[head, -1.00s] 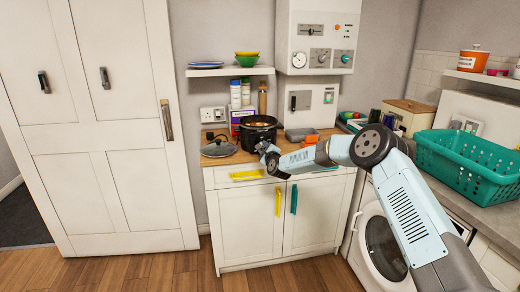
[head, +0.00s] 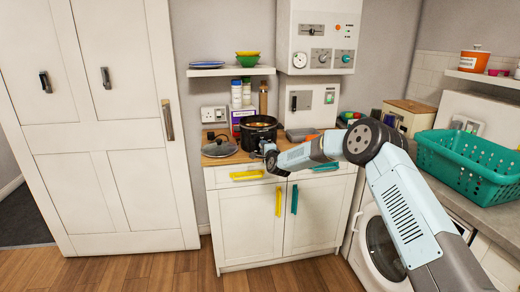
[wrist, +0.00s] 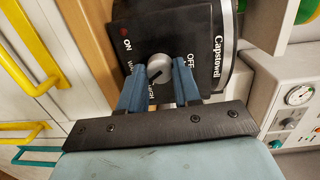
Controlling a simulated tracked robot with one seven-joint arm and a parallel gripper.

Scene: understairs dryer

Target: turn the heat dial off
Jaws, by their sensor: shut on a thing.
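The black slow cooker (head: 258,127) stands on the wooden worktop, left of centre in the head view. In the wrist view its dark control panel (wrist: 178,22) carries a round silver heat dial (wrist: 159,68). Around the dial I read ON, OFF, a partly covered "W" word and HIGH. A dark pointer mark shows on the dial, but I cannot tell exactly which label it points to. My gripper (wrist: 158,72) is shut on the dial, one blue finger on each side. In the head view my gripper (head: 270,158) is at the cooker's front, small and partly unclear.
A glass lid (head: 219,148) lies left of the cooker. Bottles (head: 241,93) stand behind it. Yellow (head: 278,202) and teal (head: 294,198) handles stick out from the cupboard below. A boiler panel (head: 322,42) hangs above right. A teal basket (head: 466,165) sits on the right counter.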

